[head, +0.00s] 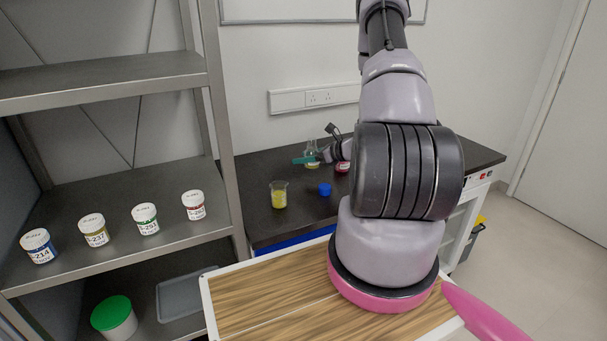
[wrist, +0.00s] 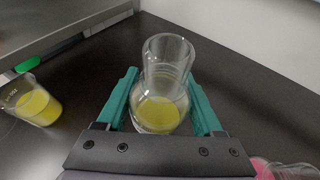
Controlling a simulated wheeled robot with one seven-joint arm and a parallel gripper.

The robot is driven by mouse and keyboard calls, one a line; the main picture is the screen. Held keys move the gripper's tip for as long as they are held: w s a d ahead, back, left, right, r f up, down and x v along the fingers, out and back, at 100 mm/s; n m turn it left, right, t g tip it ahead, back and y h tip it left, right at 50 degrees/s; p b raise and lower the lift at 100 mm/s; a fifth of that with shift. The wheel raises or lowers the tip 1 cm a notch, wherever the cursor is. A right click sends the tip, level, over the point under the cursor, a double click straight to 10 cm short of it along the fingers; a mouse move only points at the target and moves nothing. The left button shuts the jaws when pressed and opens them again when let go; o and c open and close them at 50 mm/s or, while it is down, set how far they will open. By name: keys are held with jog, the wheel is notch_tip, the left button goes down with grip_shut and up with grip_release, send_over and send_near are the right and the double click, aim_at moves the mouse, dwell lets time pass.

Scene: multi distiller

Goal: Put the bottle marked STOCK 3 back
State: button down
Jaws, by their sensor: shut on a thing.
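My gripper (head: 307,159) is over the dark counter (head: 400,150), reaching in from the right in the head view. Its teal fingers (wrist: 160,85) are shut on a clear glass bottle (wrist: 162,112) with yellow liquid in it. The bottle also shows in the head view (head: 312,148), partly hidden by the fingers. It is upright and its mouth is open. No marking is readable on it, so I cannot tell whether it is STOCK 3. I cannot tell whether its base touches the counter. A blue cap (head: 325,189) lies on the counter in front of the gripper.
A beaker of yellow liquid (head: 279,195) stands near the counter's front left; it also shows in the wrist view (wrist: 38,108). A red-filled vessel (head: 342,167) is right beside my gripper. Several labelled white jars (head: 145,219) stand on the metal shelf (head: 110,195) at left.

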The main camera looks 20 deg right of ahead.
aim_at(305, 177)
jog(key=shift+f, duration=2.55)
jog(key=shift+c, duration=0.2)
grip_release()
jog(key=shift+f, duration=0.15)
